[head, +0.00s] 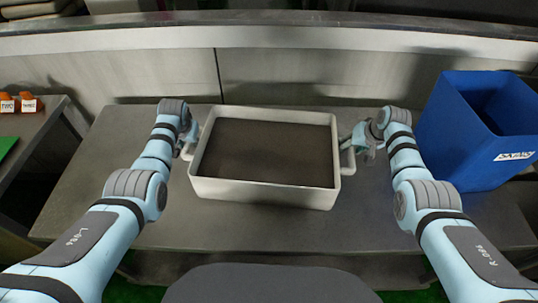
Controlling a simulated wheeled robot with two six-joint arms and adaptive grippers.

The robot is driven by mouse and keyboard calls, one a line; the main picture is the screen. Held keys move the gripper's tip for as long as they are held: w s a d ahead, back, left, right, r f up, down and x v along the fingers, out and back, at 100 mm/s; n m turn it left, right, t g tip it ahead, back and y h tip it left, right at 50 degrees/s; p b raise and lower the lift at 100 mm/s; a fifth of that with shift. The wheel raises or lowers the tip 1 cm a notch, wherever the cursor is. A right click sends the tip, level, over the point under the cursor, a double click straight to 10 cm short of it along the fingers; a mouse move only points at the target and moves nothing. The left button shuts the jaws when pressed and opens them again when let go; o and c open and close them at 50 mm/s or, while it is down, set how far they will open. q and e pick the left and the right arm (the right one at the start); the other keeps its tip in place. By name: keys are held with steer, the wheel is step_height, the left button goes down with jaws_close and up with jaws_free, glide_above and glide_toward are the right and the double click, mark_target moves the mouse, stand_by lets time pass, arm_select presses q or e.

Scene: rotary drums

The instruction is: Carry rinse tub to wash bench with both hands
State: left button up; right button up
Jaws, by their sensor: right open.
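The rinse tub (262,193) is a pale rectangular tub with a dark brown inside and a handle at each short end. It is in the middle of the head view, over the grey bench top (262,228); I cannot tell whether it rests fully on it. My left gripper (187,140) is at the tub's left handle, and its fingers are too small and hidden to read. My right gripper (359,143) is open beside the right handle (347,158); I cannot tell whether it touches the handle.
A tall blue bin (458,135) stands on the right, beyond my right arm. A side table (35,128) at the left holds orange labelled items (18,102) and something green. A grey wall with a ledge (300,40) runs behind. Bare bench shows in front of the tub.

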arm_select(q)
steer(key=shift+x, duration=0.9)
arm_select(e)
steer(key=shift+x, duration=0.9)
arm_select(q)
steer(key=shift+s+r, duration=0.1)
steer(key=shift+c, duration=0.3)
arm_select(e)
steer(key=shift+s, duration=0.1)
arm_select(q)
steer(key=c, duration=0.6)
arm_select(e)
steer(key=c, duration=0.6)
arm_select(q)
jaws_close()
arm_select(e)
jaws_close()
